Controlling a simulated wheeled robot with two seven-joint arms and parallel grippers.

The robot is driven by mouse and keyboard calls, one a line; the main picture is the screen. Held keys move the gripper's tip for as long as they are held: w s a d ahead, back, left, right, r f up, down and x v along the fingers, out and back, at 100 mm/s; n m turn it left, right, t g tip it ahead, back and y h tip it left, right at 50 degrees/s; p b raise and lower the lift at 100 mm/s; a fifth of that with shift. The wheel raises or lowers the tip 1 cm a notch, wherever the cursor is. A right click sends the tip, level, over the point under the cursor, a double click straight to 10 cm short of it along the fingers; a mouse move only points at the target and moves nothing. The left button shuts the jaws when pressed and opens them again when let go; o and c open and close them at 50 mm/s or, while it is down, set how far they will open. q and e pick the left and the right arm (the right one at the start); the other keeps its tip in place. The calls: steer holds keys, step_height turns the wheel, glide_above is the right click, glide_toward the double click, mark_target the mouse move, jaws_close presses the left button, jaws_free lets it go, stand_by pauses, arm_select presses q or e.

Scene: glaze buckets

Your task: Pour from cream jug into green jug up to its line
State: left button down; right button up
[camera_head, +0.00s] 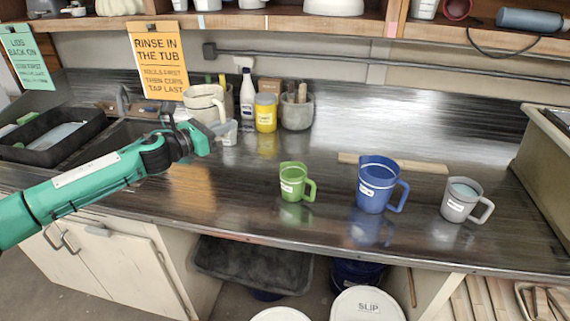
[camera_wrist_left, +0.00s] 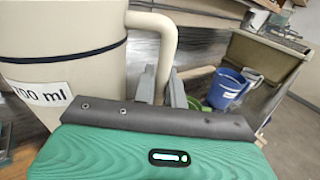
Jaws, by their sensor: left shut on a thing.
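The cream jug (camera_head: 203,98) is at the back left of the counter area, upright or nearly so. In the left wrist view the cream jug (camera_wrist_left: 65,50) fills the left side, with a dark line around it and a label ending in "00 ml". My left gripper (camera_wrist_left: 162,90) is shut on its handle; the left gripper (camera_head: 217,132) also shows in the head view. The green jug (camera_head: 292,183) stands upright on the counter, right of and nearer than the cream jug, apart from it. Its fill level and line are not clear. My right gripper is not in view.
A blue jug (camera_head: 374,187) and a grey jug (camera_head: 458,204) with pale blue contents stand right of the green jug. Counter between cream and green jugs is clear.

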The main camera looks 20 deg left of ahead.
arm_select(q)
steer(key=shift+r, duration=0.2)
steer(key=s+d+f+g+h+p, duration=0.1)
steer(key=s+d+f+p, duration=0.1)
steer(key=d, duration=0.7)
steer(key=s+d+f+m+g+h+p, duration=0.1)
steer(key=s+d+f+g+h+p, duration=0.1)
steer(key=d+p, duration=0.3)
steer(key=s+d+f+g+h+p, duration=0.1)
steer(key=s+d+f+h+p, duration=0.1)
steer(key=d, duration=1.1)
steer(key=shift+s+d+f+m+g+p, duration=0.3)
steer(key=shift+s+p, duration=0.45)
steer(key=shift+s, duration=0.45)
steer(key=shift+f, duration=0.1)
